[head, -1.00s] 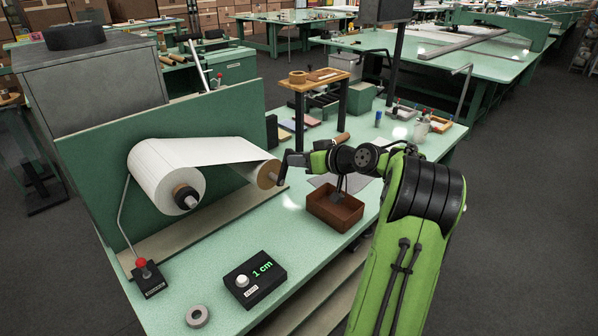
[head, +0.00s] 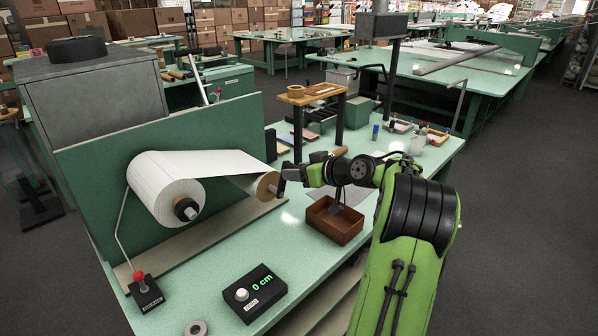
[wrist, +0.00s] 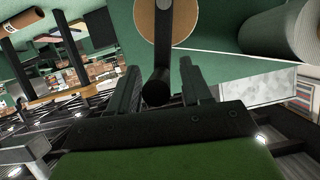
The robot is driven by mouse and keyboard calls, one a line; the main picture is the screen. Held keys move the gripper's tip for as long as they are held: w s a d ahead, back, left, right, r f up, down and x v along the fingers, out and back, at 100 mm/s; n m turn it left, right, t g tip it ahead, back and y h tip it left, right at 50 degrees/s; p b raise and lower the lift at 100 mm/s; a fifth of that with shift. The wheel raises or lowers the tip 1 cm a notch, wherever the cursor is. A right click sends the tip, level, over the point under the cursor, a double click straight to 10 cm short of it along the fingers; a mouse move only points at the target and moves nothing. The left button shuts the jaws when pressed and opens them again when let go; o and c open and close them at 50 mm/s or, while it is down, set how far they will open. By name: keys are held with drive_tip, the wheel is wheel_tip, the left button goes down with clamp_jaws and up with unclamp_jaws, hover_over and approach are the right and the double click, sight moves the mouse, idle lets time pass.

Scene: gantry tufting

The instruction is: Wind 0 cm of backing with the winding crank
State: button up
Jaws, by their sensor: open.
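A large white backing roll (head: 155,192) sits on the left of the green upright panel. Its sheet (head: 215,165) runs right to a smaller take-up roll (head: 266,187) with a brown end. The winding crank is the dark arm and knob at that end; it shows in the wrist view as a black bar and knob (wrist: 158,88). My gripper (wrist: 165,90) is open, with the knob between its two fingers; contact cannot be told. In the head view my gripper (head: 290,174) is beside the take-up roll's end. A black counter box (head: 254,293) reads "0 cm" in green.
A lever with a red knob (head: 144,290) stands at the bench's front left. A grey ring (head: 196,328) lies near the front edge. A brown tray (head: 334,221) sits below my arm. A small wooden stand (head: 311,95) is behind.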

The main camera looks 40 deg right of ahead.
drive_tip(key=a+p+v, duration=0.1)
drive_tip(key=v, duration=1.4)
drive_tip(key=shift+s+d+r, duration=0.2)
drive_tip(key=shift+s+d, duration=0.1)
drive_tip(key=shift+d, duration=0.15)
